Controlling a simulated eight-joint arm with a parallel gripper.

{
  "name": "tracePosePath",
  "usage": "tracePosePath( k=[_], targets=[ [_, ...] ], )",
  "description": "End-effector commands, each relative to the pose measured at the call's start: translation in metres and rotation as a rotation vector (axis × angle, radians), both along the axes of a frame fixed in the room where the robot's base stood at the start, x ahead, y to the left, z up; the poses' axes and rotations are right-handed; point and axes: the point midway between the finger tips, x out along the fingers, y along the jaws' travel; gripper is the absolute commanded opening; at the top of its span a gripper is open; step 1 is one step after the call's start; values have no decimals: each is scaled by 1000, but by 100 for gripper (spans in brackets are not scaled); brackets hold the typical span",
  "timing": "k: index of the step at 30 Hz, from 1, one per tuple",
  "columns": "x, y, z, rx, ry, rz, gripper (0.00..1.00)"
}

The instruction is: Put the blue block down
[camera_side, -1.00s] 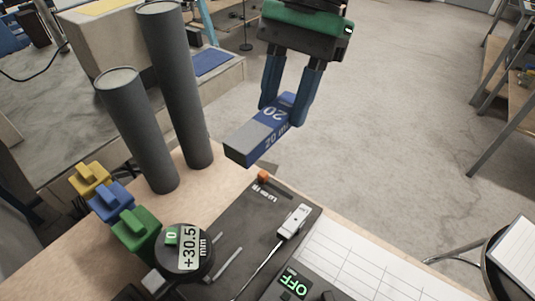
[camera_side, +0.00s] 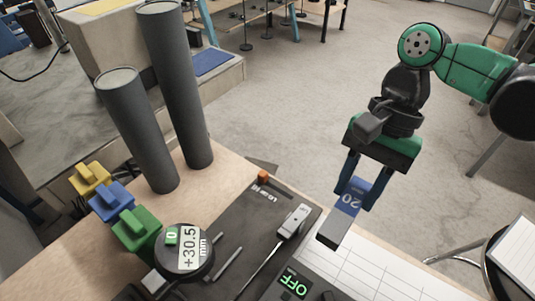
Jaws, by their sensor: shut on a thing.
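The blue block (camera_side: 347,203) has a grey end and a white "20" on its blue face. My gripper (camera_side: 359,190) is shut on it, one blue finger on each side. The block is tilted, with its grey end pointing down and to the left. It hangs at the right of the bench, over or near the white gridded sheet (camera_side: 365,268). I cannot tell how high it is above the sheet.
A black device with a slider (camera_side: 293,221) and a round gauge reading +30.5 mm (camera_side: 184,252) stand left of the block. Yellow, blue and green knobbed pieces (camera_side: 110,202) line the left edge. Two tall grey cylinders (camera_side: 177,85) stand behind. The gridded sheet looks clear.

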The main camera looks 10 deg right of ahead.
Motion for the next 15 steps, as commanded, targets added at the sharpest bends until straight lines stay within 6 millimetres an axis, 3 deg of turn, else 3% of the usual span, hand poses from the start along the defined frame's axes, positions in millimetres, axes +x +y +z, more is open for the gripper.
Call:
tracePosePath(
  k=[6,15],
  targets=[
    [0,0,-46,0,0,0,0],
    [0,0,-74,0,0,0,0]
  ],
)
